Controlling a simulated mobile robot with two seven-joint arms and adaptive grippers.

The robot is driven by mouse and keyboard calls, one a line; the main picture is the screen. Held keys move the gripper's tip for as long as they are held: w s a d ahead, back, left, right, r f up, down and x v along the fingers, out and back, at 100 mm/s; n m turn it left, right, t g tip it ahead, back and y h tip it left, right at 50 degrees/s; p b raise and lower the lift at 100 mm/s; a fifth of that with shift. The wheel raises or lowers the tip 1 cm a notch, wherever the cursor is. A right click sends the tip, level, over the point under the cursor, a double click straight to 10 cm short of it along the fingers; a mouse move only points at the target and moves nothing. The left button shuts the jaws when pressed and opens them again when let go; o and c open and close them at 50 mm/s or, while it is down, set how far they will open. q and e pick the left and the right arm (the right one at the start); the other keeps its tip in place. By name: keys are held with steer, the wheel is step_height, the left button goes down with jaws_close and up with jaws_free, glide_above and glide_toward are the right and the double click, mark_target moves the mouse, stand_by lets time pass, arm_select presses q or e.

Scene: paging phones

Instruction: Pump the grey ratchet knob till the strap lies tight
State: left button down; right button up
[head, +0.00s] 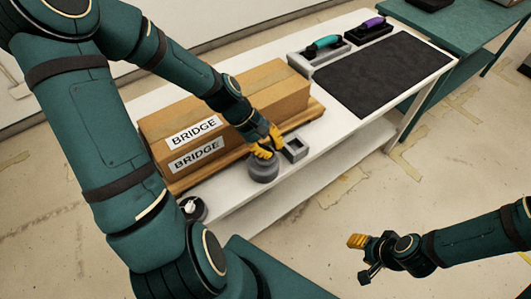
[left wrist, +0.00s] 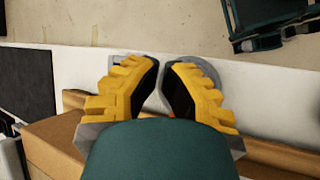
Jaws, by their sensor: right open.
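The grey ratchet knob (head: 263,171) is a round, stepped piece on the white table's front side, beside the box. My left gripper (head: 264,151) is just above it, with yellow fingers pointing down. In the left wrist view its fingertips (left wrist: 161,72) lean close together with a narrow gap. A round grey shape (left wrist: 208,66), likely the knob, shows partly behind the right-hand finger. Contact with the knob cannot be made out. My right gripper (head: 364,258) is open and empty over the floor, away from the table. I cannot make out a strap.
A cardboard box (head: 262,91) with BRIDGE labels lies on a wooden board (head: 312,112). A grey square block (head: 296,149) is right of the knob, and a dark round piece with a white top (head: 192,207) is to the left. A black mat (head: 385,75) lies farther right.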

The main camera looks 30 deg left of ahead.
arm_select(q)
steer(key=shift+f+b, duration=0.6)
steer(key=shift+f, duration=0.3)
stand_by(0.7)
steer(key=shift+r, duration=0.1)
steer(key=shift+r+p, duration=1.35)
steer(key=shift+r, duration=0.1)
steer(key=shift+r, duration=0.1)
step_height(320, 180, up, 5)
steer(key=p, duration=0.4)
steer(key=shift+p, duration=0.3)
stand_by(1.6)
